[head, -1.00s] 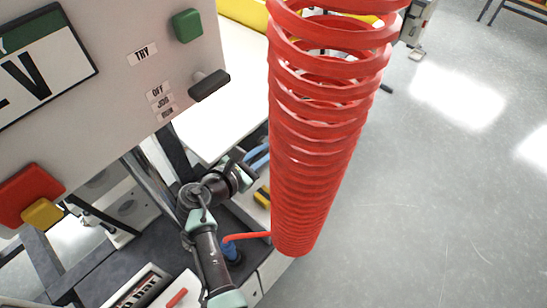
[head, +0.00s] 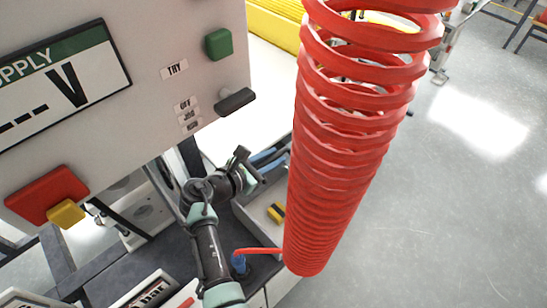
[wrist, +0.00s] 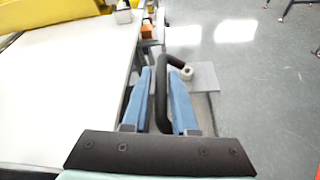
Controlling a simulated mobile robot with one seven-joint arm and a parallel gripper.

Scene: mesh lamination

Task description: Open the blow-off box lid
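My gripper (wrist: 158,100) has two blue fingers, seen from behind in the wrist view; they look open. A dark bent bar (wrist: 161,95) runs between them, with narrow gaps at its sides, and curves right at its far end. I cannot tell if the bar belongs to the lid. A flat grey plate (wrist: 206,77) lies beyond the right finger, probably part of the blow-off box. In the head view my gripper (head: 270,158) is over a pale grey box (head: 258,208), partly hidden by the red coil. A yellow-and-black item (head: 277,212) shows there.
A large red coiled hose (head: 340,150) hangs right of my arm. A control panel (head: 150,110) with a red button (head: 47,195) and a black switch lever (head: 236,101) fills the left. A white table (wrist: 65,90) lies left of the fingers.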

